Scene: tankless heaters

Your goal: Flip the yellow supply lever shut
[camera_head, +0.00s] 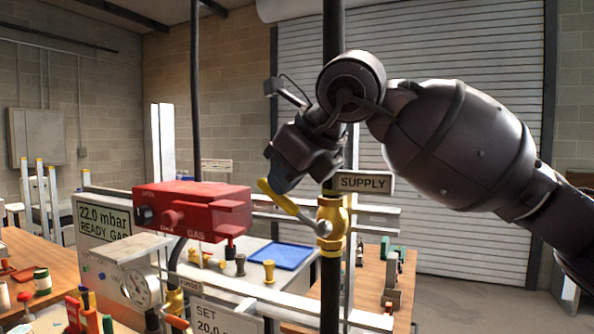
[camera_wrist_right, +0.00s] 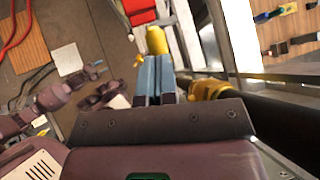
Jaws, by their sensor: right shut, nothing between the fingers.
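The yellow supply lever (camera_head: 292,208) sticks out to the upper left from the yellow valve body (camera_head: 332,230) on a black vertical pipe, under the SUPPLY sign (camera_head: 364,183). My right gripper (camera_head: 279,181) is shut and empty, with its fingertips pointing down at the lever's yellow grip end. In the right wrist view the shut blue-grey fingers (camera_wrist_right: 155,80) have the lever's grip (camera_wrist_right: 156,40) just past their tips; I cannot tell whether they touch. The valve body (camera_wrist_right: 208,88) is right of the fingers there. What looks like my left gripper shows small at the left, its fingers unclear.
A red gas box (camera_head: 192,208) stands left of the lever, close to my right gripper. A gauge panel (camera_head: 125,275), a blue tray (camera_head: 283,255) and wooden benches (camera_head: 378,275) with small parts lie below.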

